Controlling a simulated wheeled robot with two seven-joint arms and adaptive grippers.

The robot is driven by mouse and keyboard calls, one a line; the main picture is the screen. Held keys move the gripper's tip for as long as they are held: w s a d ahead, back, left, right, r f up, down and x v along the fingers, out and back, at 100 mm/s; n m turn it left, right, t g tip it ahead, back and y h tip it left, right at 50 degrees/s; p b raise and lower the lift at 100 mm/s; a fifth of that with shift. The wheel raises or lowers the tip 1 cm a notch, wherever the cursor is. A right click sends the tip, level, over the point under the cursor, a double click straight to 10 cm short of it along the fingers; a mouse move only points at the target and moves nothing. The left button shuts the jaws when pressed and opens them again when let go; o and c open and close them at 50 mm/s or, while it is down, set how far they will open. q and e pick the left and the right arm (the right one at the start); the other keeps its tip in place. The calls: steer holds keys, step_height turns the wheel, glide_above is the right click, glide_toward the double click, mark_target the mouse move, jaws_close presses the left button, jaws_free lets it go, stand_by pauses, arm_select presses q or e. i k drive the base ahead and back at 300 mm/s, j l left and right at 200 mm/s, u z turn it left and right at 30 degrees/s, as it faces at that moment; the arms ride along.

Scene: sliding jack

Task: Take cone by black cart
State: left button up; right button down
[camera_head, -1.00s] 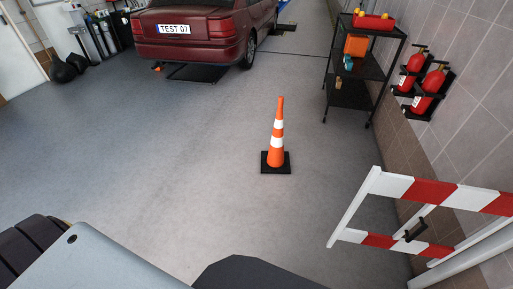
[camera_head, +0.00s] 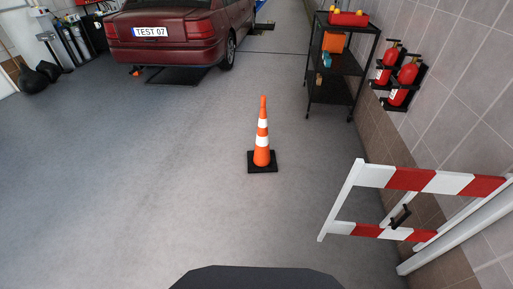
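An orange traffic cone with white bands (camera_head: 262,140) stands upright on its square black base, on the grey floor ahead. The black cart (camera_head: 340,62) with several shelves stands behind it to the right, by the tiled wall. A red case lies on the cart's top, with an orange item and small things on the shelves below. The cone stands apart from the cart, with bare floor between them. Neither of my grippers shows in this view.
A red-and-white striped barrier (camera_head: 405,205) stands at the right. Two fire extinguishers (camera_head: 403,82) hang on the right wall. A dark red car (camera_head: 180,32) is at the back left. The floor around the cone is clear.

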mark_target(262, 159)
steer(key=i+u, duration=0.3)
steer(key=i, duration=0.95)
